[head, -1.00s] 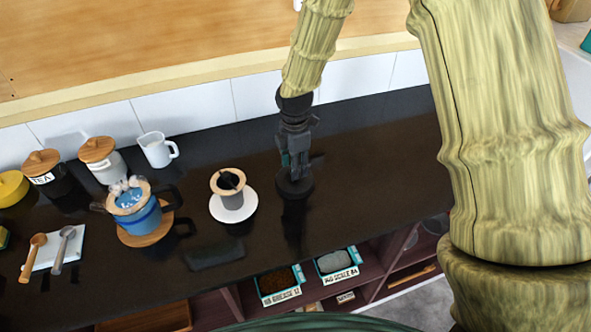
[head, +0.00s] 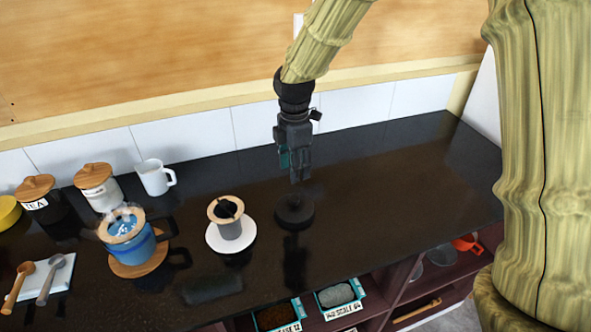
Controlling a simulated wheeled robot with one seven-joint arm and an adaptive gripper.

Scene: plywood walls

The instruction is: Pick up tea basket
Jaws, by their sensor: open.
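A small grey cup (head: 231,229) stands on a white saucer (head: 246,241) on the black counter. A tan ring-rimmed piece (head: 222,201) with a dark inside sits in its top and looks like the tea basket; I cannot make out its depth. A black round lid-like object (head: 294,212) with a raised middle lies right of the saucer. My gripper (head: 297,180) points down above this black object, apart from it. It is open, with nothing seen between the fingers, and is right of and behind the cup.
A steaming blue pot (head: 134,249) stands on a wooden coaster (head: 143,264) at left. Behind it are a tea jar (head: 40,204), a white jar (head: 103,193) and a white pitcher (head: 154,179). Spoons (head: 50,281) lie on a cloth. The counter's right side (head: 400,180) is clear.

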